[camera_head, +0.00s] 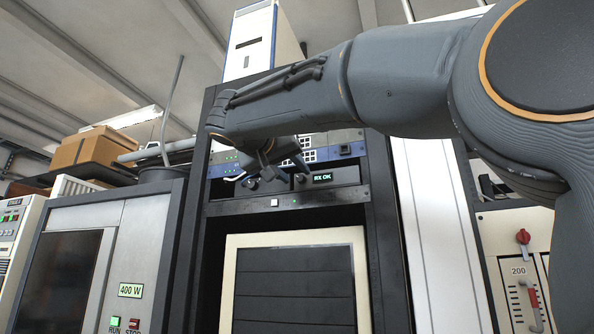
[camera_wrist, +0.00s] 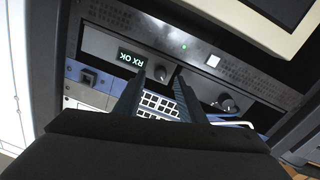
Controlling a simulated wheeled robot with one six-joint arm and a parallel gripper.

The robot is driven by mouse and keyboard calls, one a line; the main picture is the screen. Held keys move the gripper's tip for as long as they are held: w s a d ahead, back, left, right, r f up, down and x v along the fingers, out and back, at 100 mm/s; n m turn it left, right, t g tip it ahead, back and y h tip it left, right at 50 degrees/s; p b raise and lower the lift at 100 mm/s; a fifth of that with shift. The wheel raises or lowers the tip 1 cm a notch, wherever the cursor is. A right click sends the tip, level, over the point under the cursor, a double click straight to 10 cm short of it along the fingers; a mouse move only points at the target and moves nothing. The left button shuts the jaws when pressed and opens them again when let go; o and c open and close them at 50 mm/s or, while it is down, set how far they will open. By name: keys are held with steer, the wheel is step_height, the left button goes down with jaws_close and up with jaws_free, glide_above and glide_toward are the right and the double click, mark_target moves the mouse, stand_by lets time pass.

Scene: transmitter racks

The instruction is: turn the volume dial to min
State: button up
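Two dark knobs show on the rack's radio panels, and their labels are too small to read, so I cannot tell which is the volume dial. In the wrist view one knob (camera_wrist: 160,73) sits beside the green "RX OK" display (camera_wrist: 131,58), and the other knob (camera_wrist: 228,104), with a light mark, is to the right. My gripper (camera_wrist: 158,82) is open, its two fingers apart, with the knob beside the display showing between the fingertips. I cannot tell whether they touch it. In the head view my gripper (camera_head: 274,168) is in front of the panels, partly hidden by my arm.
A strip with a white square button (camera_head: 274,202) runs below the radio panels. A cream-framed dark panel (camera_head: 293,290) is lower in the rack. A cabinet marked "400 W" (camera_head: 131,290) stands left, and a panel with a red knob (camera_head: 522,237) stands right.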

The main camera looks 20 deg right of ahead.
mark_target(301, 179)
steer(key=shift+p+x, duration=0.3)
steer(key=shift+x, duration=0.85)
jaws_close()
steer(key=shift+n+b, duration=0.45)
steer(key=shift+n, duration=0.35)
jaws_free()
steer(key=shift+a, duration=0.1)
